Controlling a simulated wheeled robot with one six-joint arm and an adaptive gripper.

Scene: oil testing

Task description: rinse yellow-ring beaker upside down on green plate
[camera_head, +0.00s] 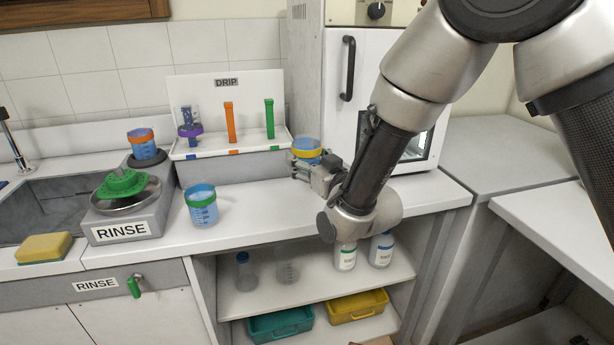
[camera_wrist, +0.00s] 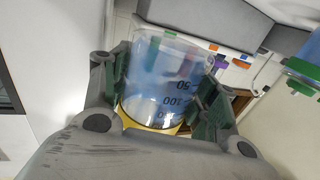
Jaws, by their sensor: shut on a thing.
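My gripper (camera_head: 310,164) is shut on the yellow-ring beaker (camera_head: 307,144), in front of the white cabinet and right of the drip rack. The beaker is clear with blue in it and a yellow band. The wrist view also shows the beaker (camera_wrist: 165,75) between my two fingers (camera_wrist: 160,95), with its scale marks and yellow ring at the lower edge. Whether it is upright or inverted I cannot tell for sure. The green plate (camera_head: 122,184) sits on a metal dish of the RINSE station at the left, well apart from my gripper, with nothing on it.
A green-ring beaker (camera_head: 202,204) stands on the counter between the station and my gripper. An orange-ring beaker (camera_head: 143,145) stands behind the station. The drip rack (camera_head: 228,148) has a purple-ring beaker (camera_head: 189,122) on its left peg. A sponge (camera_head: 44,248) lies near the sink.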

